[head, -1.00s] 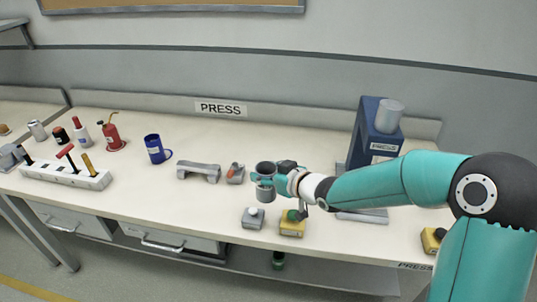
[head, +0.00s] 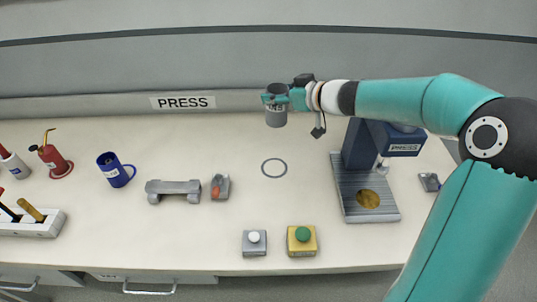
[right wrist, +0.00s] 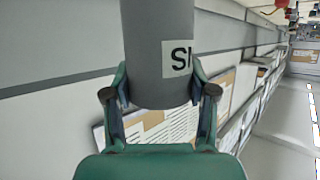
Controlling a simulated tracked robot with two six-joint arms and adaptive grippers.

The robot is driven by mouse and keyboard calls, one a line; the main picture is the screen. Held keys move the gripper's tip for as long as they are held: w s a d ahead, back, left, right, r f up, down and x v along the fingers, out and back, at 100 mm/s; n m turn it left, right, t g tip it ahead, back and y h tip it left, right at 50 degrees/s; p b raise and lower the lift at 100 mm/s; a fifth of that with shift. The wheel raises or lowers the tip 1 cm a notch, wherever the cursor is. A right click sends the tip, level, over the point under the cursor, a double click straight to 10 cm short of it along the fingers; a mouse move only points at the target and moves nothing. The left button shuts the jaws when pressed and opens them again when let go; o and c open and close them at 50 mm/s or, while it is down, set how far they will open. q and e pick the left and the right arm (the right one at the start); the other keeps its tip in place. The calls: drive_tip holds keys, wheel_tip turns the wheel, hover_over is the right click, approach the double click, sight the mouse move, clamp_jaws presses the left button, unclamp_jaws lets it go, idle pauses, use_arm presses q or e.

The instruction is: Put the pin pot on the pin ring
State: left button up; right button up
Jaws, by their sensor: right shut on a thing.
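The grey pin pot (head: 276,118) is held upright in my right gripper (head: 275,99), raised above the back of the bench. Pins seem to show inside its mouth. In the right wrist view the pot (right wrist: 150,50) sits between both fingers of the gripper (right wrist: 160,92), with part of a white label showing. The pin ring (head: 274,177) is a thin dark ring drawn on the bench top, with nothing on it. In the head view it lies below the pot. My left gripper is not in view.
A blue press (head: 368,150) stands right of the ring. A white-button box (head: 254,242) and a yellow box with a green button (head: 302,241) lie in front. A grey handle-shaped block (head: 173,190), a red-topped switch (head: 220,187) and a blue mug (head: 115,169) lie to the left.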

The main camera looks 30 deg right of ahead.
drive_tip(key=f+b, duration=0.4)
drive_tip(key=f, duration=0.5)
drive_tip(key=f+b, duration=0.5)
drive_tip(key=f, duration=0.5)
drive_tip(key=shift+w+a+b, duration=0.15)
drive_tip(key=shift+a+b, duration=0.05)
drive_tip(key=shift+b, duration=0.1)
drive_tip(key=shift+r, duration=0.15)
drive_tip(key=o, duration=0.7)
drive_tip(key=shift+f, duration=0.2)
drive_tip(key=o, duration=0.4)
drive_tip(key=shift+r, duration=0.15)
